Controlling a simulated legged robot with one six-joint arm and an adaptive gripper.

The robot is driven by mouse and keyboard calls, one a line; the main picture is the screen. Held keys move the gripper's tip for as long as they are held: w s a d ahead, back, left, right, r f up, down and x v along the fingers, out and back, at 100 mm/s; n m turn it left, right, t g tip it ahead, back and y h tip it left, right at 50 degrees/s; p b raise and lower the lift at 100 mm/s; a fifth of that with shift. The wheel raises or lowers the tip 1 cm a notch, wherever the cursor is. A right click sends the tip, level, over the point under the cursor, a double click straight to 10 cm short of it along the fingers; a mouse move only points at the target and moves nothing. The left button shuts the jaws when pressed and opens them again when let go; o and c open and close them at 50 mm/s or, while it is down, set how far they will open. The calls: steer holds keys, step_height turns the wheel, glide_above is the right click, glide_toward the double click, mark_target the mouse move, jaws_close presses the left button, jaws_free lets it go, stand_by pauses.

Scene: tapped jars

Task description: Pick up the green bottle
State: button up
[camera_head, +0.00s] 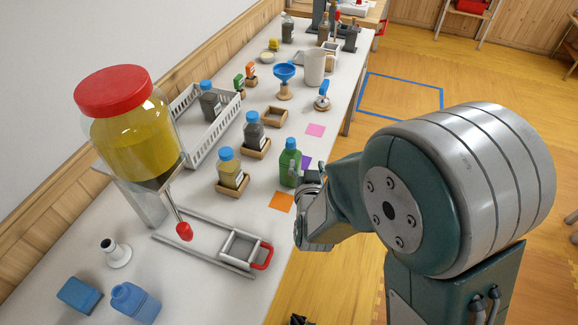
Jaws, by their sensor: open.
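The green bottle (289,165) stands upright on the white table near its right edge, between an orange square and a purple square. It has a blue cap. My gripper (314,172) is open just to the right of the bottle, with a dark finger close beside it. I cannot tell whether the finger touches the bottle. My arm hides part of the table edge and most of the gripper's far side.
A large jar with a red lid (113,91) stands at left. A white basket (214,135), blue funnel (285,74) and orange square (281,202) are nearby.

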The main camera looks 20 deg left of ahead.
mark_target(291, 153)
steer(key=a+f, duration=0.1)
steer(key=w+a+f+t, duration=0.1)
steer(key=a, duration=0.1)
steer(key=w+a+f+n+t, duration=0.1)
steer(key=a, duration=0.1)
steer(key=shift+w+y, duration=0.1)
steer(key=shift+y, duration=0.2)
steer(key=shift+w+d, duration=0.1)
steer(key=shift+w, duration=0.5)
steer(key=x, duration=0.3)
steer(key=shift+w+f, duration=0.35)
steer(key=shift+w+a, duration=0.35)
steer(key=shift+w, duration=0.05)
steer(key=shift+d, duration=0.15)
jaws_close()
